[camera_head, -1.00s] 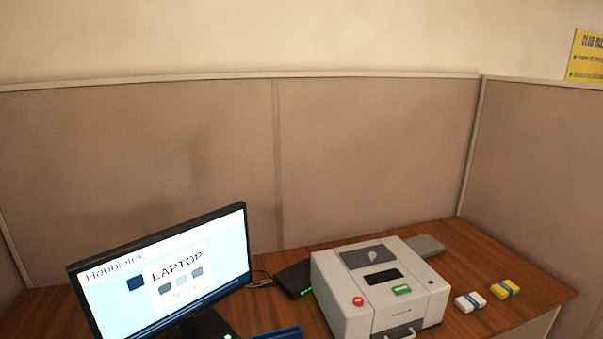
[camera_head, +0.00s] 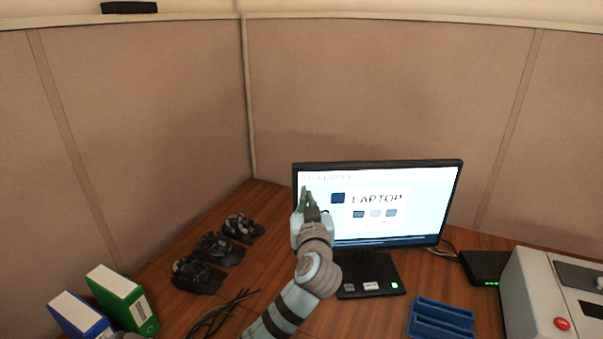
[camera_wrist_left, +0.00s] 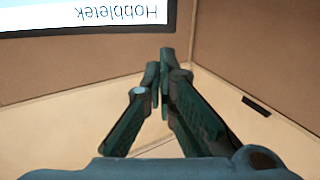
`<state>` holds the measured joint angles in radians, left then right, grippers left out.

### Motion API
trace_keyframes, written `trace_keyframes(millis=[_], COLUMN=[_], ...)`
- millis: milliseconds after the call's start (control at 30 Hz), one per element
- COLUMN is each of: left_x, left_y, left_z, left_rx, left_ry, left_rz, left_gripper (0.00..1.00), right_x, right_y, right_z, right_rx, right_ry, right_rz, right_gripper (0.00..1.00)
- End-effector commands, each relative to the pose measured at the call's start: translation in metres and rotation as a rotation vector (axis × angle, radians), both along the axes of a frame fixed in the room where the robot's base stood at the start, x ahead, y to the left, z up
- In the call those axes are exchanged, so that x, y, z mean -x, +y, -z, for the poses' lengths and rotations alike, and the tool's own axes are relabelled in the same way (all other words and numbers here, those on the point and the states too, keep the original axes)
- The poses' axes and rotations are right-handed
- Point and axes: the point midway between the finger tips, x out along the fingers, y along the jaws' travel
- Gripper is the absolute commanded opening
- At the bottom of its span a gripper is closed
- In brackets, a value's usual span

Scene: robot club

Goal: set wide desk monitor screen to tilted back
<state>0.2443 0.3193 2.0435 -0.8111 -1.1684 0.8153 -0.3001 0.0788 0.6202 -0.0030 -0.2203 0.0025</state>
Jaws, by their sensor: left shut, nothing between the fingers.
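The wide desk monitor (camera_head: 425,200) stands on the wooden desk in the head view, with a black frame and a lit screen reading "LAPTOP". Its dark base (camera_head: 368,280) rests on the desk. My left gripper (camera_head: 308,192) is in front of the screen's upper left part and covers some of it. Its fingers are shut and empty. In the left wrist view the gripper's fingertips (camera_wrist_left: 160,58) come together, and the monitor (camera_wrist_left: 90,15) shows upside down at the top left with "Hobbletek" on it. I cannot tell whether the fingertips touch the screen. My right gripper is not in view.
A blue tray (camera_head: 440,318) lies right of the monitor base, near a black box (camera_head: 486,266) and a grey machine (camera_head: 545,300). Dark lumpy items (camera_head: 212,250), cables (camera_head: 222,312) and green (camera_head: 117,295) and blue (camera_head: 78,316) binders are at left. Partition walls (camera_head: 370,90) stand behind.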

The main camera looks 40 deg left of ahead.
Motion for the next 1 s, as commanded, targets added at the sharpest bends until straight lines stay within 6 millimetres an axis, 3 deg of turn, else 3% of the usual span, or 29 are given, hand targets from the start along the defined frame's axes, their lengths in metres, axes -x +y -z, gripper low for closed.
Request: trace_keyframes(millis=[600, 1000], left_x=[-0.079, -0.088], left_y=[0.089, 0.098], left_z=[-0.002, 0.000], left_rx=[-0.003, -0.001], left_ry=[0.005, 0.004], left_rz=[0.003, 0.005], left_gripper=[0.00, 0.00], right_x=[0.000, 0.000], right_y=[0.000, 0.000], right_z=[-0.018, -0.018], right_rx=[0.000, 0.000], right_ry=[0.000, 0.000], right_rz=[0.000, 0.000], right_gripper=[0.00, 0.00])
